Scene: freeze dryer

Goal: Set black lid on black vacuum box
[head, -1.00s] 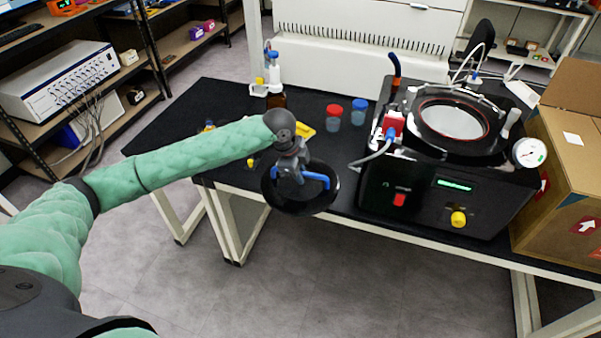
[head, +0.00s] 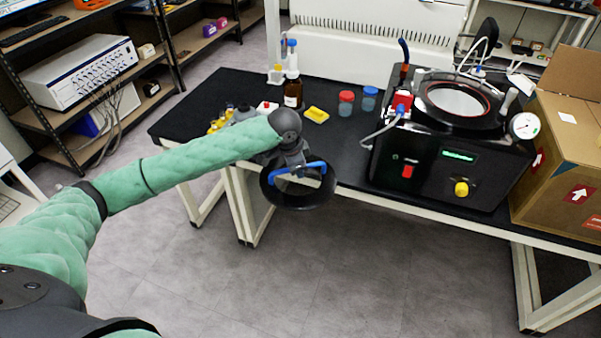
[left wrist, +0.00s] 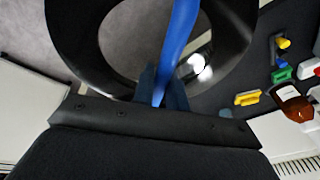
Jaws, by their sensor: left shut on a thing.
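My left gripper (head: 290,168) is shut on the blue handle (head: 297,170) of the black lid (head: 305,198). The lid is round with a clear middle and hangs in the air at the table's front edge. The left wrist view shows the blue handle (left wrist: 178,50) between the fingers and the lid's black ring (left wrist: 70,40) beyond. The black vacuum box (head: 440,165) stands on the table to the right, well apart from the lid. Its round top opening (head: 458,100) is uncovered, with a dark rim around it. My right gripper is not in view.
A cardboard box (head: 565,150) stands right of the vacuum box, and a gauge (head: 524,126) sits at its right side. A brown bottle (head: 293,93), a red-capped jar (head: 346,103), a blue-capped jar (head: 369,98) and a yellow item (head: 316,114) stand behind the lid. A hose curves left of the vacuum box.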

